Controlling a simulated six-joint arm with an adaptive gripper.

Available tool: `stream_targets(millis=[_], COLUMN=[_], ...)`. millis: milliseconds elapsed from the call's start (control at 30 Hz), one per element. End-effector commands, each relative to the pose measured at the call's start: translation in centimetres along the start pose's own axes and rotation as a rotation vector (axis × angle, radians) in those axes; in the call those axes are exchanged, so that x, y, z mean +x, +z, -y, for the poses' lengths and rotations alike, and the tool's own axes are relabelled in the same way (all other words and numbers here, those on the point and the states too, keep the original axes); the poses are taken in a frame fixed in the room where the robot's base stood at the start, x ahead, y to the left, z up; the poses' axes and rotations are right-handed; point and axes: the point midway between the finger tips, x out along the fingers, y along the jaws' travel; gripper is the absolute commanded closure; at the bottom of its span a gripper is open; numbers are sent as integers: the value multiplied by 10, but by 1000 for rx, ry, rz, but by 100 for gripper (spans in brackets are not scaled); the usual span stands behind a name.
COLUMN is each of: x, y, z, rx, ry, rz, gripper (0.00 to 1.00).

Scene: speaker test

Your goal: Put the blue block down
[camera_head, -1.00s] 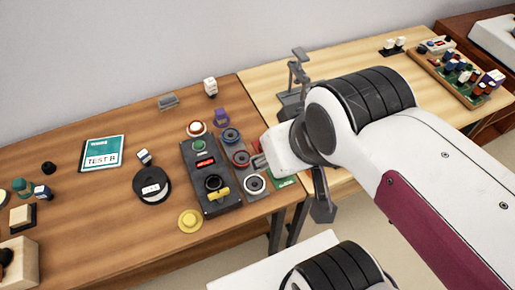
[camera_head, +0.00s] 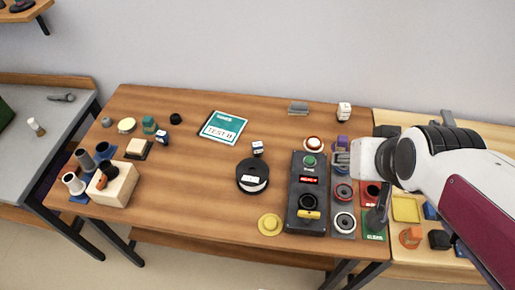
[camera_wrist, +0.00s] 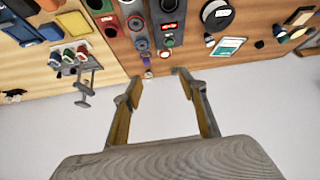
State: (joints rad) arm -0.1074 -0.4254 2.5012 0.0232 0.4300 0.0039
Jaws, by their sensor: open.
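A small blue object (camera_head: 430,212), possibly the blue block, is at the right on the light table, beside a yellow tray (camera_head: 405,209). It also seems to show in the wrist view (camera_wrist: 50,33) near the left edge; its exact shape is hard to tell. My gripper (camera_wrist: 157,78) is open, its two fingers apart with nothing held between them.
A black control box (camera_head: 307,222) with a red display stands left of my gripper. A black disc (camera_head: 252,177), a yellow knob (camera_head: 270,225) and a teal booklet (camera_head: 222,127) lie farther left.

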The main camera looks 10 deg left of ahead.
Motion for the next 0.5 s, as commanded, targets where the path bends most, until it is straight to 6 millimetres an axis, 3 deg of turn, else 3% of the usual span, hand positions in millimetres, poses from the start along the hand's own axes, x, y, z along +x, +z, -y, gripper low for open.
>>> stream_targets(millis=[500], x=[87], y=[-42], z=[40], rx=[-49], ry=[-58], rz=[-120], gripper=[58])
